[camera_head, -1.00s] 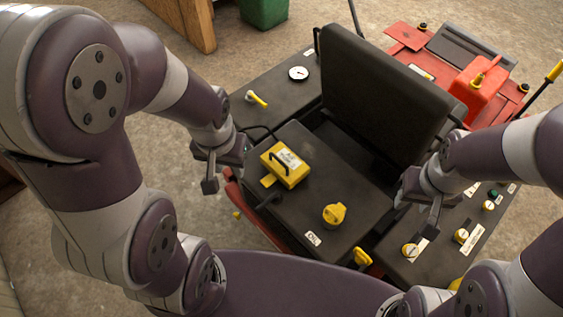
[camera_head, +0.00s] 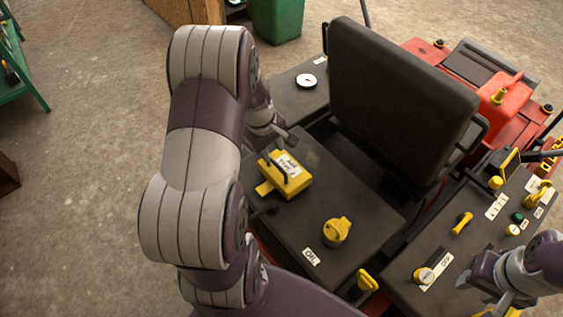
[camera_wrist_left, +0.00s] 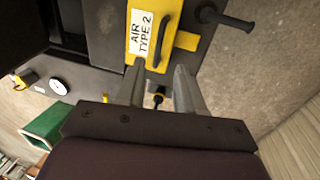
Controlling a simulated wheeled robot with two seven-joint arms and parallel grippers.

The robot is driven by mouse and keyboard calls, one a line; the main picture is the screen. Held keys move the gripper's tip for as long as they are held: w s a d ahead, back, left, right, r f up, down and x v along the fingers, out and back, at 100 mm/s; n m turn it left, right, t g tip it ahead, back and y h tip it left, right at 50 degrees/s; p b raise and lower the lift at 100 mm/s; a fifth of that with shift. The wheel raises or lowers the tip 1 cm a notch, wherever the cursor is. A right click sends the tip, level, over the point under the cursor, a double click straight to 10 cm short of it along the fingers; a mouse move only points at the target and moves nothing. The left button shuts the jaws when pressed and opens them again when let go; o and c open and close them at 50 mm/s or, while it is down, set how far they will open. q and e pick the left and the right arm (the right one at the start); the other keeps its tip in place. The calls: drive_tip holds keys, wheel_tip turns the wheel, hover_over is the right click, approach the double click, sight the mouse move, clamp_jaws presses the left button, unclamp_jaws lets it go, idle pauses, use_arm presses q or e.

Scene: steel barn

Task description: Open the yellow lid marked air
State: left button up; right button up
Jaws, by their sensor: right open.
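The yellow lid (camera_head: 290,180) has a black handle and a white label, and sits closed on the dark panel in front of the seat. In the left wrist view the lid (camera_wrist_left: 148,45) reads "AIR TYPE 2", with its handle upright beside the label. My left gripper (camera_head: 285,140) is just behind the lid in the head view, partly hidden by its own arm. In the left wrist view its two fingers (camera_wrist_left: 158,88) are apart with nothing between them, pointing at the lid's near edge. My right gripper (camera_head: 495,300) is open and empty at the lower right.
A side console (camera_head: 440,245) with yellow knobs lies at the right. A gauge (camera_head: 306,81) sits on the left-hand panel.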

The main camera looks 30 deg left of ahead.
sight(278, 166)
use_arm(q)
drive_tip(key=f, duration=0.2)
drive_tip(key=w+f, duration=0.1)
drive_tip(key=f, duration=0.4)
drive_tip(key=shift+w+d+f+b, duration=0.25)
drive_tip(key=shift+w+b, duration=0.05)
clamp_jaws()
drive_tip(key=shift+r, duration=0.1)
idle(0.8)
